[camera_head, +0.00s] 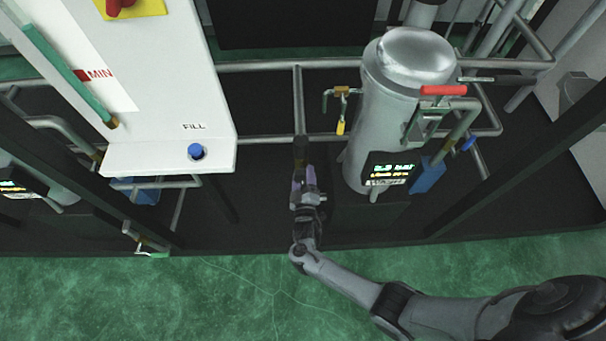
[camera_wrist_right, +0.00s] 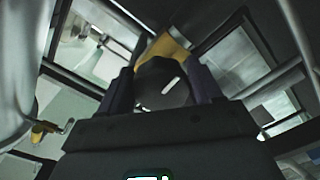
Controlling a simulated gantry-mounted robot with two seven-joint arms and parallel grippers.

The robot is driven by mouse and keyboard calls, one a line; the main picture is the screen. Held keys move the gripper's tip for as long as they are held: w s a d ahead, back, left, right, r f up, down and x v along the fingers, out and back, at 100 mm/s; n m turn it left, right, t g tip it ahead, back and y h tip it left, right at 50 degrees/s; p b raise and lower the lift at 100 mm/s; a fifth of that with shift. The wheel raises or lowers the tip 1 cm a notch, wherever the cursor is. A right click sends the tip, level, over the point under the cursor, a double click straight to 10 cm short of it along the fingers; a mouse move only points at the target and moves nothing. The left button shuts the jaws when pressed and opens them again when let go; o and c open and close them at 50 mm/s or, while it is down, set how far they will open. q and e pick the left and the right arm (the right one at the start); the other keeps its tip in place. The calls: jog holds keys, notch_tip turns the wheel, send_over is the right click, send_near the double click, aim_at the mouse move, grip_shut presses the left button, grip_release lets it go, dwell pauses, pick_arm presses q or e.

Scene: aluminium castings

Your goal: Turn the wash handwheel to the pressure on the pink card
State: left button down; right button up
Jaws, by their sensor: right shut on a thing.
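My right gripper (camera_head: 301,172) reaches up from the lower right in the head view, left of the silver tank. In the right wrist view, its two purple fingers (camera_wrist_right: 164,88) are shut on a dark round handwheel (camera_wrist_right: 160,76) with a white mark on its face. A brass-coloured body shows behind the wheel. In the head view the dark wheel (camera_head: 300,148) is small, at the gripper's tip below a vertical pipe. A display (camera_head: 388,170) with green and yellow digits, too small to read, is on the tank's front. I see no pink card. My left gripper is out of view.
The silver tank (camera_head: 405,75) with a red-handled lever (camera_head: 443,90) stands right of my gripper. A small yellow-tagged brass valve (camera_head: 341,110) hangs between them. A white panel (camera_head: 165,80) with a blue FILL button (camera_head: 195,151) stands left. Pipes cross behind.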

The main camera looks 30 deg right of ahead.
jog(key=n+p, duration=0.1)
jog(key=n, duration=0.2)
jog(key=shift+r, duration=0.15)
jog(key=n+p, duration=0.1)
jog(key=n, duration=0.2)
jog(key=shift+n, duration=0.3)
jog(key=n+p, duration=0.1)
jog(key=n, duration=0.3)
jog(key=shift+r+n, duration=0.1)
jog(key=shift+n, duration=0.3)
jog(key=o, duration=1)
jog(key=shift+c, duration=0.2)
